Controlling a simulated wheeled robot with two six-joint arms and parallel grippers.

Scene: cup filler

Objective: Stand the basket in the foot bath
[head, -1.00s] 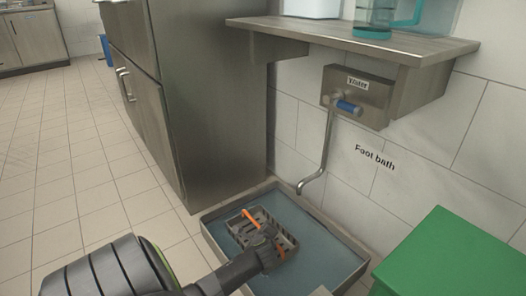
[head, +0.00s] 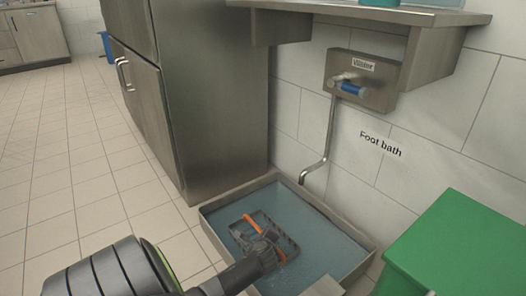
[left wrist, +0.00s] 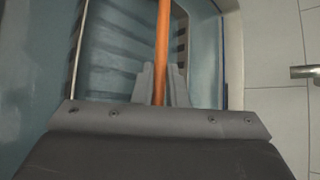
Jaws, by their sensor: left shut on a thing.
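The foot bath (head: 213,236) is a shallow metal tray of blue water on the floor by the wall. The grey slotted basket (head: 289,242) is inside its rim, low in the water, with its lower part hidden. The basket's orange handle (head: 252,224) stands up across it. My left gripper (head: 264,244) is shut on this handle. In the left wrist view the handle (left wrist: 162,40) runs between the fingers (left wrist: 160,88), with the basket's slotted side (left wrist: 182,45) below. I cannot tell whether the basket touches the bottom. My right gripper is not in view.
A water tap (head: 328,150) hangs over the bath's back edge from the wall. A green box (head: 455,245) stands at the right. A steel cabinet (head: 215,100) is close behind on the left. The tiled floor (head: 75,180) at the left is clear.

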